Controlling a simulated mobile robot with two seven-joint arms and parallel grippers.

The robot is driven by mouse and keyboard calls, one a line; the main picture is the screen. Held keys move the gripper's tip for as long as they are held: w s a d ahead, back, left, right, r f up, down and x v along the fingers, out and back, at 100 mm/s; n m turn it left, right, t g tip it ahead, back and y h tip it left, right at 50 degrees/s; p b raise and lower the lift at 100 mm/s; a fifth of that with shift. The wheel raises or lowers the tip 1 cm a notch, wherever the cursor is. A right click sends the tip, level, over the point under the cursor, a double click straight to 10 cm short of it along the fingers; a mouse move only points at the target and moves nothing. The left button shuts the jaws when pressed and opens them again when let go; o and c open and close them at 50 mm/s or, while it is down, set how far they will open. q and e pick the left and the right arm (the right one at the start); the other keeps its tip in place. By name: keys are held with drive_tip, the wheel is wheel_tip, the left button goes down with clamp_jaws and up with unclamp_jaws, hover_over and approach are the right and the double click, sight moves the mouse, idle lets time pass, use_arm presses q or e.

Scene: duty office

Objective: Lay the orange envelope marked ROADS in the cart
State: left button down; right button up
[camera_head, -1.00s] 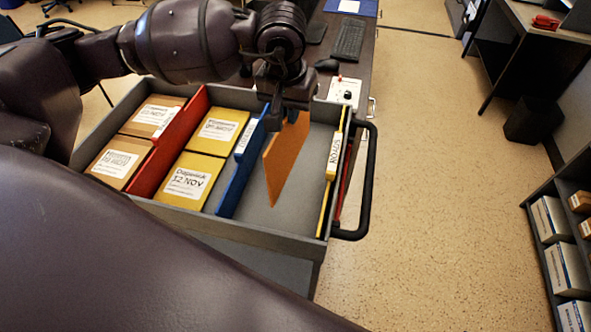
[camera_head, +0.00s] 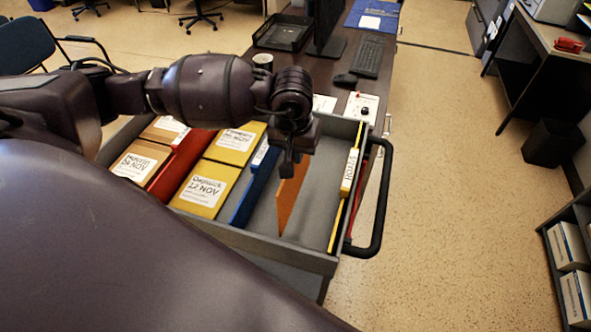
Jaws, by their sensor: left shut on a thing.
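The orange envelope (camera_head: 290,203) hangs on edge, tilted, in the wide right compartment of the grey cart (camera_head: 287,251). My left gripper (camera_head: 292,163) is shut on its upper edge. The envelope's lower part is below the cart's rim, between a blue divider (camera_head: 250,196) and a yellow divider (camera_head: 344,185). I cannot tell whether its lower edge touches the cart floor. No ROADS marking shows on the visible face. My right gripper is not in view.
Left of the blue divider, yellow envelopes (camera_head: 206,184) and brown envelopes (camera_head: 140,160) lie flat, parted by a red divider (camera_head: 178,160). A black handle (camera_head: 383,205) is on the cart's right side. A desk with a keyboard (camera_head: 368,56) stands behind.

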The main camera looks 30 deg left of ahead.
sight(296, 177)
use_arm(q)
wheel_tip(296, 177, down, 7)
drive_tip(key=shift+r, duration=0.2)
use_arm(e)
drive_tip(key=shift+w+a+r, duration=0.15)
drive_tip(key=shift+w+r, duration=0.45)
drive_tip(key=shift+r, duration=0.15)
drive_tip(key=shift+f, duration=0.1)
use_arm(q)
drive_tip(key=shift+f, duration=0.1)
drive_tip(key=c, duration=1.7)
unclamp_jaws()
drive_tip(key=shift+c, duration=0.2)
drive_tip(key=o, duration=0.4)
drive_tip(key=shift+o, duration=0.2)
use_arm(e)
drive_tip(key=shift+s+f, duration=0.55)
